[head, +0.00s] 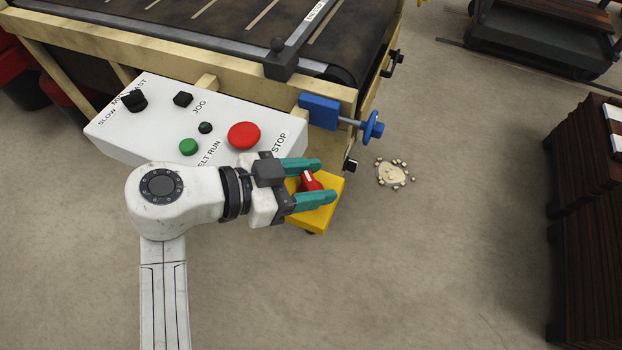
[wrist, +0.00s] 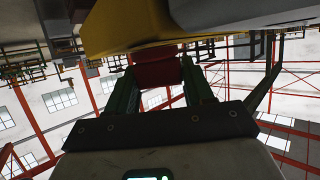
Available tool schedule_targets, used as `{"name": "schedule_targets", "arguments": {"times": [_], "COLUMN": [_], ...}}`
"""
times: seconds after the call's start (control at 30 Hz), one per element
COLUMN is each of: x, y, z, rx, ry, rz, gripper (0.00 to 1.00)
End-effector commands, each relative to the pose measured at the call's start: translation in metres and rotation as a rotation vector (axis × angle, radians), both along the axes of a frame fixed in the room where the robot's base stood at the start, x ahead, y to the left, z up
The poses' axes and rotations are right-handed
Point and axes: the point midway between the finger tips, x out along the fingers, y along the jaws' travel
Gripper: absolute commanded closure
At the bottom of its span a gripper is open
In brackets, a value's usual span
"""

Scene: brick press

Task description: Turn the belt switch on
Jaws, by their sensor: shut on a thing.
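The belt switch is a red rotary knob (head: 309,181) with a white mark, on a yellow box (head: 318,221) beside the right end of the white control panel. My gripper (head: 325,181) has its two teal fingers on either side of the knob and is shut on it. In the wrist view the red knob (wrist: 157,73) sits between the fingertips, under the yellow box (wrist: 115,28). The fingers hide parts of the knob and box, and I cannot read any switch labels.
The white panel (head: 160,140) has a red stop button (head: 243,135), a green button (head: 188,146) and black knobs. The conveyor (head: 215,30) lies behind, with a blue handwheel (head: 372,126) at its corner. Stacked dark bricks (head: 585,215) stand at right.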

Motion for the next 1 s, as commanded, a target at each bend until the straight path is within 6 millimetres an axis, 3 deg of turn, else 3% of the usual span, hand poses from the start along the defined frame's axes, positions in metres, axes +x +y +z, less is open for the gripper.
{"name": "schedule_targets", "arguments": {"times": [0.47, 0.5, 0.7, 1.0], "x": [-0.0005, -0.0005, -0.0003, -0.0015], "y": [0.0010, 0.0010, 0.0006, 0.0039], "z": [-0.0032, -0.0032, -0.0022, -0.0004], "rx": [0.005, 0.005, 0.003, 0.003], "ry": [0.006, 0.007, 0.004, 0.003], "rz": [-0.011, -0.010, -0.011, -0.010], "gripper": [0.79, 0.46, 0.28, 0.28]}}
